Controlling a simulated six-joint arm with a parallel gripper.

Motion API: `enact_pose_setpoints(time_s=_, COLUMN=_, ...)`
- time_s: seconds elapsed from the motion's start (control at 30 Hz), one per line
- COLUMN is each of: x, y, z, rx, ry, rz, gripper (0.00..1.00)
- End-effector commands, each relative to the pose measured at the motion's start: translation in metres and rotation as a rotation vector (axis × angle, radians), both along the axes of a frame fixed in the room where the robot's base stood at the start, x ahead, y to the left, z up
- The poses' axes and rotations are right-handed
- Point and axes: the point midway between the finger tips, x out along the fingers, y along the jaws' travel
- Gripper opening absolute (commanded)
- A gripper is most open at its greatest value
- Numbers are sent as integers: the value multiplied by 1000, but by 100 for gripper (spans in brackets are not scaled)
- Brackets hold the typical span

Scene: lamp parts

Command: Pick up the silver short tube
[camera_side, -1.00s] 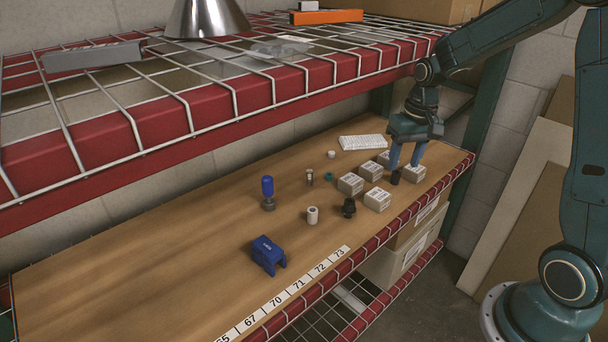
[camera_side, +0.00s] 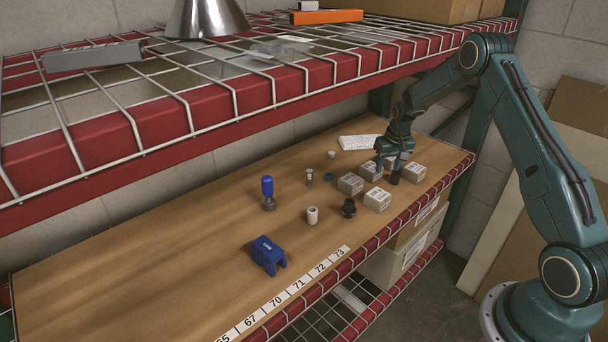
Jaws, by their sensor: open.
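A small silver, upright tube-like piece (camera_side: 309,176) stands on the wooden shelf, just right of the blue-topped part; it is too small to tell for sure that it is the silver short tube. My gripper (camera_side: 389,167) is open and empty, pointing down low over the boxes at the right of the shelf. It is well to the right of the silver piece. A dark short cylinder (camera_side: 395,178) stands just below my gripper's right finger; I cannot tell if they touch.
Several small white boxes (camera_side: 377,199) stand around my gripper. A white cylinder (camera_side: 312,215), a black fitting (camera_side: 349,208), a green ring (camera_side: 328,176), a blue-topped part (camera_side: 267,190) and a blue bracket (camera_side: 268,255) are spread leftward. The red-edged upper shelf (camera_side: 240,98) overhangs the back. The shelf's left is clear.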

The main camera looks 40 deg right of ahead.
Motion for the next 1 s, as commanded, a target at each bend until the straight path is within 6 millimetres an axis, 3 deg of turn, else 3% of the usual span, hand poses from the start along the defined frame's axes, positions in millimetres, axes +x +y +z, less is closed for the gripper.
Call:
enact_pose_setpoints(time_s=0.23, x=45, y=-51, z=-29, rx=-138, ry=-83, rz=25, gripper=47)
enact_pose_setpoints(time_s=0.63, x=80, y=-98, z=-54, rx=-291, ry=-155, rz=50, gripper=47)
enact_pose_setpoints(time_s=0.87, x=122, y=-37, z=-50, rx=-250, ry=-199, rz=81, gripper=47)
enact_pose_setpoints(time_s=1.0, x=146, y=9, z=-49, rx=-215, ry=-224, rz=99, gripper=47)
